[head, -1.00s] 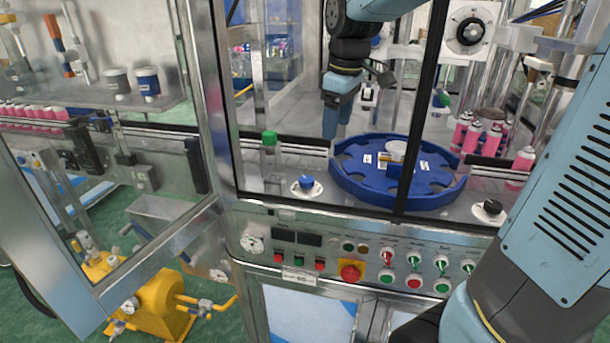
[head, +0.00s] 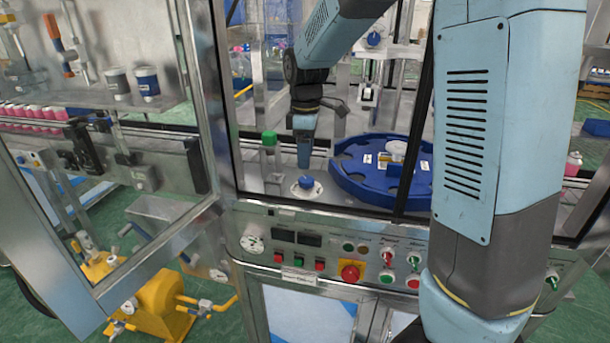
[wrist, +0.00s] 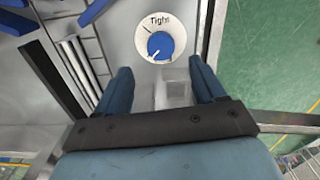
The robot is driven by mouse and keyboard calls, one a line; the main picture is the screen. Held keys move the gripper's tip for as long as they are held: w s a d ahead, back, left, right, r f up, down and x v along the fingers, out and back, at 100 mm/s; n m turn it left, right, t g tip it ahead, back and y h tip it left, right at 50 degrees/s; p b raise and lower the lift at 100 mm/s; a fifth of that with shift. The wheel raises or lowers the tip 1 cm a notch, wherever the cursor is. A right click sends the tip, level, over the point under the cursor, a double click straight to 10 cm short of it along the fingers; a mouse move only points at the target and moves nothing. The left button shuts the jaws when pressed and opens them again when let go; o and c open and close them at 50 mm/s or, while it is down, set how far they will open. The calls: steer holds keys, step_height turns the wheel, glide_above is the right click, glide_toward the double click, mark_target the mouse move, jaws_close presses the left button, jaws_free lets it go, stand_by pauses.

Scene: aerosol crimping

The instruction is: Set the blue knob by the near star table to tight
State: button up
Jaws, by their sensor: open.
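The blue knob (head: 306,182) sits on a round white dial plate on the machine deck, left of the blue star table (head: 350,178). In the wrist view the knob (wrist: 160,46) shows a white pointer line toward the lower left, and the word "Tight" stands above it on the plate. My gripper (head: 304,163) points down just above the knob in the head view. In the wrist view my gripper (wrist: 163,75) has its two blue fingers apart with nothing between them, and the knob lies beyond the fingertips. I cannot tell any contact.
A green-capped bottle (head: 268,150) stands left of the knob. A metal window frame post (head: 205,90) and a dark upright bar (head: 420,120) bound the opening. The button panel with a red stop button (head: 350,271) lies below the deck's front edge.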

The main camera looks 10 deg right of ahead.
mark_target(306, 179)
step_height(306, 179, down, 7)
steer(key=shift+f, duration=0.1)
stand_by(0.3)
steer(key=shift+c, duration=0.5)
steer(key=c, duration=1)
